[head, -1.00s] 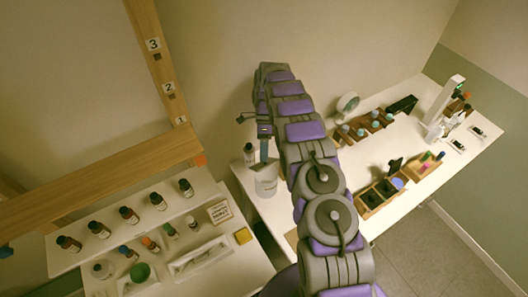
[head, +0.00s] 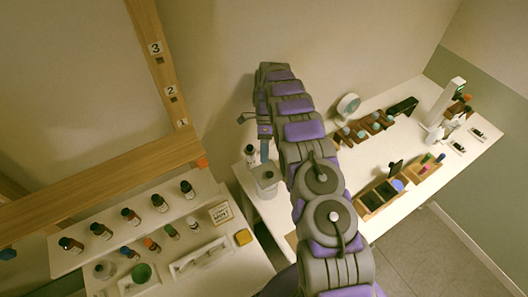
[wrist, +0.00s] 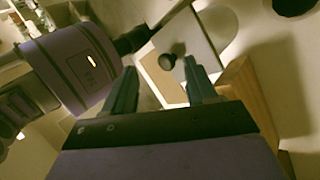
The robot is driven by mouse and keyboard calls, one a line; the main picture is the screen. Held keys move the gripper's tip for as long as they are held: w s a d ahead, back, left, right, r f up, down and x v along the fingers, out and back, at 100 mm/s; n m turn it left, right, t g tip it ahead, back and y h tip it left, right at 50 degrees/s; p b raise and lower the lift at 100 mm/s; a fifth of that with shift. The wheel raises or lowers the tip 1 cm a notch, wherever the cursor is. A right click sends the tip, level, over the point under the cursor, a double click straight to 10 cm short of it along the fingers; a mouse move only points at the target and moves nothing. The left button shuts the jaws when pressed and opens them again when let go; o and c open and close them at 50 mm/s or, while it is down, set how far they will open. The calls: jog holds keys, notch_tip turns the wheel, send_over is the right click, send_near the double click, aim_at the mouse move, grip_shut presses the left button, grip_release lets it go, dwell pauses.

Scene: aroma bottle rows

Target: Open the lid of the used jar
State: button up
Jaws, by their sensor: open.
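The used jar (head: 266,186) is a pale container at the left end of the white table in the head view. Its top shows just below my gripper (head: 265,152). In the wrist view a dark round knob (wrist: 167,62) sits on a pale surface, which looks like the jar's lid. The knob is between the tips of my gripper (wrist: 160,70), which are apart. I cannot tell whether either finger touches it. My arm hides part of the table beside the jar.
A white shelf (head: 205,213) with several bottles is at the left, and wooden trays (head: 378,196) are at the right. A wooden piece (wrist: 242,88) lies close to the right finger in the wrist view.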

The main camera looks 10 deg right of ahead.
jog(key=s+r, duration=0.2)
jog(key=s, duration=0.6)
jog(key=s+d+r+b, duration=0.1)
jog(key=s+r, duration=0.1)
jog(key=s, duration=0.6)
jog(key=shift+d, duration=0.25)
dwell(0.3)
dwell(0.6)
